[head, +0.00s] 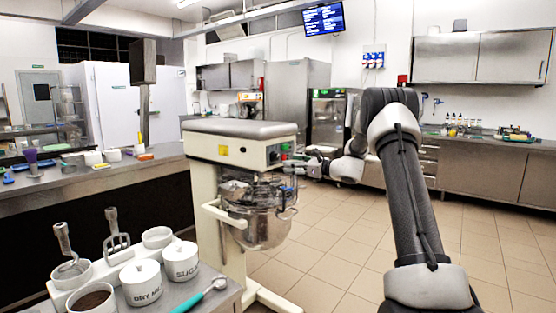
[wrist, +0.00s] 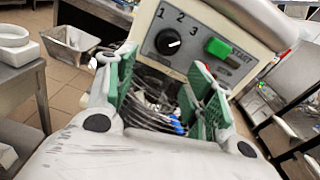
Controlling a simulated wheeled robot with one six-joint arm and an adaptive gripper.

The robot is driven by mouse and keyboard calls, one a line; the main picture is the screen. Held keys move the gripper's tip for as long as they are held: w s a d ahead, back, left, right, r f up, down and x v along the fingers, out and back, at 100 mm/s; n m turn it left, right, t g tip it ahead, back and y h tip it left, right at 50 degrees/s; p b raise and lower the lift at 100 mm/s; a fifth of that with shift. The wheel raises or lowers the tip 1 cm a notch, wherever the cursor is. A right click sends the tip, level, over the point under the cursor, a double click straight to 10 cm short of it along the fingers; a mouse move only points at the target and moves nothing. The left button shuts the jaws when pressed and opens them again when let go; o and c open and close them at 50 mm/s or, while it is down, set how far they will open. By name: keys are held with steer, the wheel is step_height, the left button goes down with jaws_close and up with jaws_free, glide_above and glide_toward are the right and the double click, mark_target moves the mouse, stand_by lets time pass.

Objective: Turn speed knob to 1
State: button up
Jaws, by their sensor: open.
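The stand mixer (head: 241,150) stands left of centre in the head view, with a wire-guarded steel bowl below its head. The black round speed knob (wrist: 168,41) is on its pale front panel, beside the numbers 1, 2 and 3. A pale mark shows on the knob's right side; I cannot tell which number it points at. The knob is small in the head view (head: 273,157). My gripper (wrist: 164,68) is open, its green-padded fingers spread below the knob with nothing visibly held. In the head view my gripper (head: 301,162) is close to the panel's right side.
A green start button (wrist: 218,47) sits right of the knob, near the right finger. The mixer bowl (head: 262,226) hangs below my gripper. A counter with white ingredient tubs (head: 141,281) is at front left. The tiled floor (head: 345,235) right of the mixer is clear.

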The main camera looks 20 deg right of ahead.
mark_target(277, 157)
steer(key=w+a, duration=0.1)
steer(key=w, duration=0.1)
steer(key=w+a+r+m, duration=0.1)
steer(key=w, duration=0.1)
steer(key=w+a+m, duration=0.1)
steer(key=w+a, duration=0.1)
steer(key=w, duration=0.1)
steer(key=shift+w+a+r+t, duration=0.1)
steer(key=shift+r+t, duration=0.05)
steer(key=shift+t, duration=0.25)
steer(key=shift+r, duration=0.1)
steer(key=c, duration=1)
